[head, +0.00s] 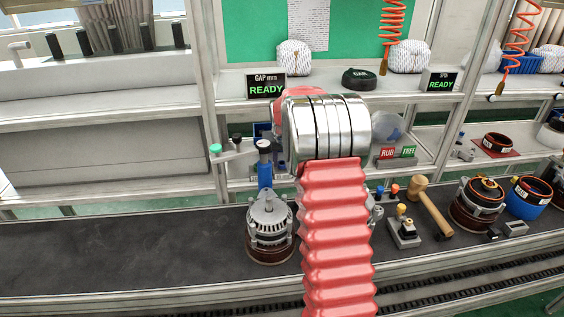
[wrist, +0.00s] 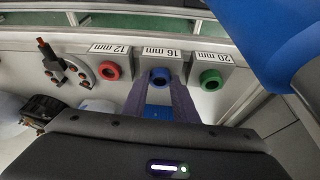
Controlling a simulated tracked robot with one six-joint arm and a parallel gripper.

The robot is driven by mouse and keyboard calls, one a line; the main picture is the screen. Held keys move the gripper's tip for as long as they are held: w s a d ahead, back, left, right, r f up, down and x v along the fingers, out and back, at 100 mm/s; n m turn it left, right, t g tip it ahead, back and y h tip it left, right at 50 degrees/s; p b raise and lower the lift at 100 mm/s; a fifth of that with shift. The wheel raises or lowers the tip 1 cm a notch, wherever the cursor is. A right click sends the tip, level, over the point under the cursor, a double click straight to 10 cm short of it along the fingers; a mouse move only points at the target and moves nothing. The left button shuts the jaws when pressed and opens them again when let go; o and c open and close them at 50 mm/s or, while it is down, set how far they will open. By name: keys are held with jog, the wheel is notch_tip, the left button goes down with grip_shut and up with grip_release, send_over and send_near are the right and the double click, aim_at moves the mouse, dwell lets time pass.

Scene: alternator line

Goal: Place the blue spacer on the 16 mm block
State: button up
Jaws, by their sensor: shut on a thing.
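In the wrist view, my gripper (wrist: 160,85) has its two fingers closed on the blue spacer (wrist: 160,77), a small ring with a dark hole. The spacer is at the front of the grey 16 mm block (wrist: 172,66), whose label appears upside down. I cannot tell whether the spacer rests on the block or is just off it. In the head view, my red-sleeved arm hides the gripper, the spacer and the block.
In the wrist view, a red ring (wrist: 108,70) is at the 12 mm block (wrist: 118,58) and a green ring (wrist: 210,79) at the 20 mm block (wrist: 224,66). A large blue object (wrist: 275,40) is at upper right. In the head view, an alternator (head: 269,228) stands on the dark bench.

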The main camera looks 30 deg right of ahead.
jog(key=shift+f, duration=0.15)
jog(key=o, duration=1.1)
jog(key=shift+o, duration=0.2)
jog(key=v, duration=1.2)
jog(key=shift+s+a, duration=0.1)
jog(key=shift+s, duration=0.05)
